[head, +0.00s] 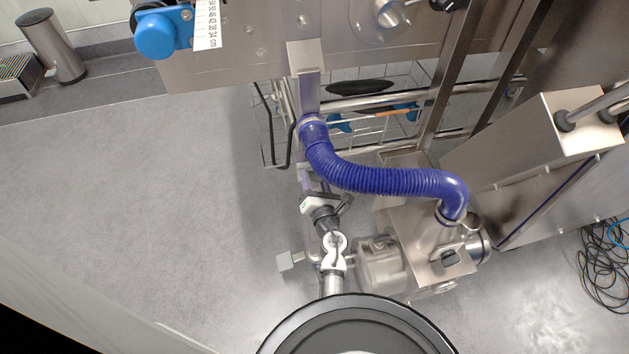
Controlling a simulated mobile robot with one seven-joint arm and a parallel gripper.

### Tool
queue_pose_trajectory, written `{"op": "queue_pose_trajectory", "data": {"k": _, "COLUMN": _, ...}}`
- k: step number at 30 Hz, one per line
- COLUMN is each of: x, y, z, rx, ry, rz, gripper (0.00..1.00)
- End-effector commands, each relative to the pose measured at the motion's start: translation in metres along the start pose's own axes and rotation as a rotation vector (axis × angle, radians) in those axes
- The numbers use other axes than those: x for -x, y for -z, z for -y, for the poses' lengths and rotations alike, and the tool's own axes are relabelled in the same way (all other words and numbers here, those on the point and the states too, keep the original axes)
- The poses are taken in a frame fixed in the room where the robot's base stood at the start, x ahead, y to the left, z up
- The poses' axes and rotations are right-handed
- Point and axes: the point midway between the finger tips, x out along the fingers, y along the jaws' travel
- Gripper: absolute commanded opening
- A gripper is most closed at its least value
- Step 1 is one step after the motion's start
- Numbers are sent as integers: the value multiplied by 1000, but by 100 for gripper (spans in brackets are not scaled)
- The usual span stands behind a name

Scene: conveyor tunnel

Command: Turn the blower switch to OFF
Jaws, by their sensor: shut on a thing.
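The blower (382,264) is a steel motor and housing at the lower middle, with a ribbed blue hose (385,180) rising from it and curving to the upper left. My arm reaches up from the bottom edge, left of the blower. My gripper (311,188) is just below the hose's left end, beside a steel frame post. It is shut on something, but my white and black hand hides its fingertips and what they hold. I cannot make out the blower switch or its setting.
A steel machine with a blue knob (155,36) and a ruler (207,25) spans the top. A wire basket (385,128) is behind the hose. A bin (52,46) stands far left. Cables (606,266) lie at right. The left floor is clear.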

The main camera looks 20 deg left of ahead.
Motion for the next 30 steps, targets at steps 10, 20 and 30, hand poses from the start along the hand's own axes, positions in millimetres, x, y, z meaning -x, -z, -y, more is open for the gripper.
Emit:
{"op": "queue_pose_trajectory", "data": {"k": 10, "x": -1, "y": -1, "z": -1, "rx": 24, "ry": -1, "rz": 2, "gripper": 23}}
{"op": "queue_pose_trajectory", "data": {"k": 20, "x": -1, "y": -1, "z": -1, "rx": 23, "ry": -1, "rz": 2, "gripper": 62}}
{"op": "queue_pose_trajectory", "data": {"k": 30, "x": 0, "y": 0, "z": 0, "rx": 22, "ry": 0, "rz": 0, "gripper": 67}}
